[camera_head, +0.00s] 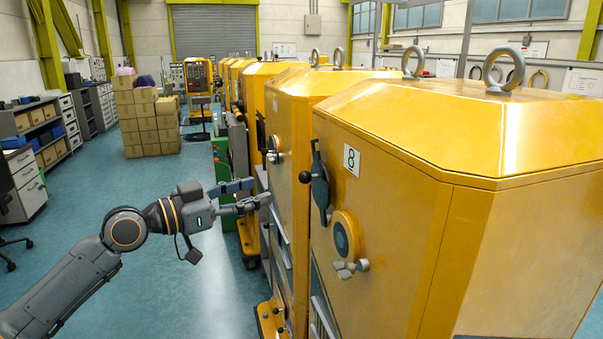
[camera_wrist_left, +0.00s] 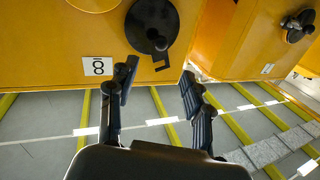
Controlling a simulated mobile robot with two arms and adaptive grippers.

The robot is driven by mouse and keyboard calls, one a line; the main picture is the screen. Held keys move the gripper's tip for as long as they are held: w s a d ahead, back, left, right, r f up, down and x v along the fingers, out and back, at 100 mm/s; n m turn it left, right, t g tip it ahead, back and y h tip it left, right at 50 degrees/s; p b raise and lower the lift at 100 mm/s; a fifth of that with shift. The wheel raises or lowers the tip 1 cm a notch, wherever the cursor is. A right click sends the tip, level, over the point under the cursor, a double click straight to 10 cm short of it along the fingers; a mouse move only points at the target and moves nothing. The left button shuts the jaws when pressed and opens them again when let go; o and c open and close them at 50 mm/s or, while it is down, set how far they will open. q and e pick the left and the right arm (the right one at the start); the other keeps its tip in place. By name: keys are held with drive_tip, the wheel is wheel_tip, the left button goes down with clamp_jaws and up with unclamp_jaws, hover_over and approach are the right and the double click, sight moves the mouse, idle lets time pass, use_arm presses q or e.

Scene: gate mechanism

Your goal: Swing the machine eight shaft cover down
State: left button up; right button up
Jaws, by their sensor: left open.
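Machine eight is the large yellow cabinet (camera_head: 400,200) at the right, with a white "8" label (camera_head: 351,160). A dark rounded plate with a black ball knob (camera_head: 320,185), which looks like the shaft cover, stands raised on its front, left of the label. Below it is a yellow ring with a dark centre (camera_head: 345,235) and a grey knob. In the left wrist view the dark plate (camera_wrist_left: 146,22) shows beyond the fingers, near the label. My left gripper (camera_head: 260,192) is open and empty, left of the plate and apart from it. My right gripper is not in view.
A similar yellow machine (camera_head: 290,120) stands close behind machine eight, with more in a row beyond. Stacked cardboard boxes (camera_head: 145,120) stand farther back. Shelves and drawers (camera_head: 35,140) line the left wall. The blue-green floor (camera_head: 130,185) left of the machines is mostly clear.

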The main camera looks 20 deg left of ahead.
sight(300, 177)
use_arm(q)
drive_tip(key=p+x, duration=0.2)
drive_tip(key=x, duration=0.3)
drive_tip(key=p+x, duration=0.2)
drive_tip(key=x, duration=0.3)
drive_tip(key=shift+w+d+r+p, duration=0.1)
drive_tip(key=shift+w+r+p, duration=0.1)
drive_tip(key=shift+p, duration=0.15)
drive_tip(key=shift+w+d+f, duration=0.2)
drive_tip(key=shift+w+d, duration=0.25)
drive_tip(key=shift+w, duration=0.1)
drive_tip(key=shift+c, duration=0.2)
clamp_jaws()
